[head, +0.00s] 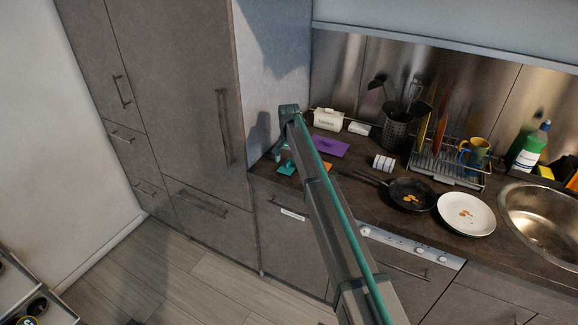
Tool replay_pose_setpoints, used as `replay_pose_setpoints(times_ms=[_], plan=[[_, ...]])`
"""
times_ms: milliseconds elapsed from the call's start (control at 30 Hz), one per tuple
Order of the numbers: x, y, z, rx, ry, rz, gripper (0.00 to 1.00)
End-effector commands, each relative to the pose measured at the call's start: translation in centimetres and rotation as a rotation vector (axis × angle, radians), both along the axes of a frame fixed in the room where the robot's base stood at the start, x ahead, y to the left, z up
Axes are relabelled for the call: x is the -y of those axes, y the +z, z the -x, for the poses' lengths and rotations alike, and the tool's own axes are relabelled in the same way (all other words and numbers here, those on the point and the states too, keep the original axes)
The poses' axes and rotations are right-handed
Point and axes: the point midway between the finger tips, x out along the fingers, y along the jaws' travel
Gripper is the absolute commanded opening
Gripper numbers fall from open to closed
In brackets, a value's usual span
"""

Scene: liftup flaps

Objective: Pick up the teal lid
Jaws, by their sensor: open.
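A flat teal piece, which looks like the teal lid (286,169), lies on the dark counter near its left end, close to the front edge. My arm passes in front of it and hides part of it. My gripper (281,156) points down at the far end of the arm, just above or behind the teal lid in the picture. It is open, and I see nothing held in it. The fingertips are small and dark, so I cannot tell whether they touch the lid.
A purple mat (330,147) and an orange piece (327,166) lie beside the lid. A pan (411,195), white plate (466,214), dish rack (447,168) and sink (545,212) are to the right. A tall cabinet (185,90) borders the left.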

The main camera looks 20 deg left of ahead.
Motion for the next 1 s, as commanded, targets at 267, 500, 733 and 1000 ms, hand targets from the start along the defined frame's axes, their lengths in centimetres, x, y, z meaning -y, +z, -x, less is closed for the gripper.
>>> replay_pose_setpoints(times_ms=[267,500,733,1000], plan=[[0.0,0.03,0.0,0.0,0.0,0.0,0.62],[0.0,-0.03,0.02,-0.001,0.0,0.0,0.22],[-0.01,-0.2,0.05,-0.002,0.0,0.001,0.0],[0.1,-0.38,0.12,-0.004,0.0,0.004,0.0]])
